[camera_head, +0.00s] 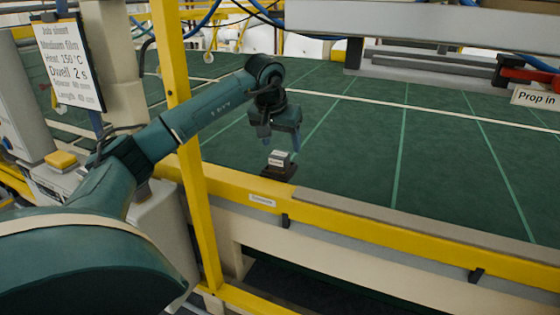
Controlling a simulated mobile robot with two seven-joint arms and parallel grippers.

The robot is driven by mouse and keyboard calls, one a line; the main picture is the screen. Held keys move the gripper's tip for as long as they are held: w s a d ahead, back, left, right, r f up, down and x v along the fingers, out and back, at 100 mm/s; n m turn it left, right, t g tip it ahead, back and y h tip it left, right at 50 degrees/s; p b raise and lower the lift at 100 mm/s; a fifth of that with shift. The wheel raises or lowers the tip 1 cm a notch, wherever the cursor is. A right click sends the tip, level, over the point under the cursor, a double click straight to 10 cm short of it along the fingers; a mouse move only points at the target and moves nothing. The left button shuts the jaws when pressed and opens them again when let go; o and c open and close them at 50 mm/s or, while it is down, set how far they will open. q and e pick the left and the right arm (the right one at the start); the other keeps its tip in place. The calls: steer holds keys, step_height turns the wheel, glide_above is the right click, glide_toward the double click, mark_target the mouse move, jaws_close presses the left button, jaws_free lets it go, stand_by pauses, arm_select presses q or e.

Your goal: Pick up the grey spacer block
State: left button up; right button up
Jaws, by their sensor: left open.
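The grey spacer block (278,158) is small, with a pale top and side, and sits on a dark base (279,172) near the front edge of the green table. My left gripper (283,143) is open and points down just above the block. Its fingers show on the block's upper left and upper right, and I cannot tell whether they touch it. My right gripper is not in view.
A yellow rail (350,225) runs along the table's front edge. A beam (430,22) hangs over the back right. The green table (440,150) is clear to the right.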

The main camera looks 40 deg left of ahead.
mark_target(280, 153)
arm_select(q)
steer(key=x, duration=0.3)
steer(key=p+x, duration=0.1)
steer(key=shift+s+a+f, duration=0.15)
steer(key=shift+a+f, duration=0.1)
steer(key=shift+a, duration=0.1)
steer(key=shift+f, duration=0.4)
steer(key=c, duration=1.1)
